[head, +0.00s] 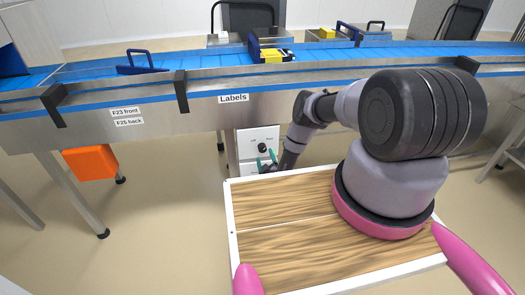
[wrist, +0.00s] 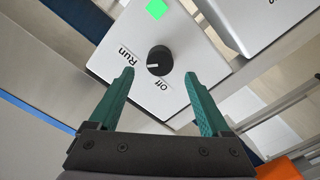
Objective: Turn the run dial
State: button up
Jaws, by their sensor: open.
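The run dial (wrist: 160,58) is a round black knob on a pale control panel (wrist: 195,45). Its white mark points left in the wrist view, toward the side of the printed word Run; the word Off is printed below the knob. In the head view the dial (head: 262,147) sits on the panel (head: 246,140) under the conveyor edge. My gripper (wrist: 160,74) has teal fingers spread apart, one to either side of the dial and short of it, with nothing between them. In the head view my gripper (head: 266,158) is just below the dial.
A blue conveyor (head: 205,65) with a metal side runs above the panel. An orange box (head: 90,162) hangs at the left. My wood-topped deck is in front.

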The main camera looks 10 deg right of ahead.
aim_at(263, 150)
jog(key=shift+w, duration=2.75)
grip_shut()
